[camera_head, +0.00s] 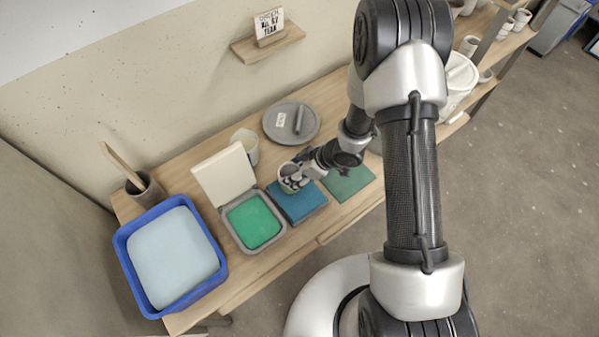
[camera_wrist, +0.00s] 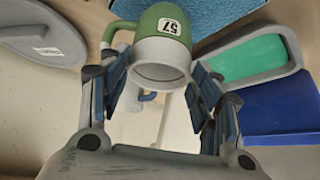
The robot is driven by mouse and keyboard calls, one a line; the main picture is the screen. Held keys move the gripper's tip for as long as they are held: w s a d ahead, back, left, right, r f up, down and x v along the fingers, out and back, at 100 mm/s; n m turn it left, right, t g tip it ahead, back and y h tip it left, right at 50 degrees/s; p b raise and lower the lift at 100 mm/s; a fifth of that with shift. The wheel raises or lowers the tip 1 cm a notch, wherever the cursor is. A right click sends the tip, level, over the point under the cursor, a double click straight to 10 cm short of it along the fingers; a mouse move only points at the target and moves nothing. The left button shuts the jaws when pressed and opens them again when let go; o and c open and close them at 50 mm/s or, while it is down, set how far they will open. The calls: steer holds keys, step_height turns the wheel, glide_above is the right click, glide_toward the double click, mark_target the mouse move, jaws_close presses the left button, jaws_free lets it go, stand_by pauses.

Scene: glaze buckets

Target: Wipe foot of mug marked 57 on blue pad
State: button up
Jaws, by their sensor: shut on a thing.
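The mug marked 57 (camera_wrist: 166,48) is green with a pale grey band, a handle at the left and a white number label. Its pale round end faces the wrist camera. My gripper (camera_wrist: 160,82) has its blue-padded fingers on either side of the mug and is shut on it. In the head view my gripper (camera_head: 303,178) holds the mug (camera_head: 286,171) at the back edge of the blue pad (camera_head: 301,204). The blue pad also shows behind the mug in the wrist view (camera_wrist: 215,14). I cannot tell whether mug and pad touch.
Left of the pad is a grey tray with green filling (camera_head: 254,221) and a raised cream lid (camera_head: 224,172). A blue tub (camera_head: 222,272) stands farther left. A green mat (camera_head: 352,184) lies right. Behind are a pale cup (camera_head: 247,146) and a grey round plate (camera_head: 283,112).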

steer(key=shift+s+d, duration=0.35)
steer(key=shift+s, duration=0.1)
steer(key=shift+s+d+b, duration=0.9)
steer(key=shift+s+d, duration=0.7)
steer(key=shift+s, duration=0.9)
steer(key=shift+w+a+p, duration=0.65)
steer(key=shift+w, duration=0.35)
steer(key=shift+w+a+p, duration=0.65)
steer(key=shift+w+a, duration=0.05)
steer(key=shift+w, duration=0.35)
steer(key=shift+w+a+p, duration=0.65)
steer(key=shift+w, duration=0.35)
steer(key=s+d+b, duration=0.1)
steer(key=s+d, duration=0.3)
steer(key=s, duration=0.2)
steer(key=shift+b, duration=0.35)
step_height(320, 180, up, 7)
steer(key=p, duration=0.6)
steer(key=shift+p, duration=0.35)
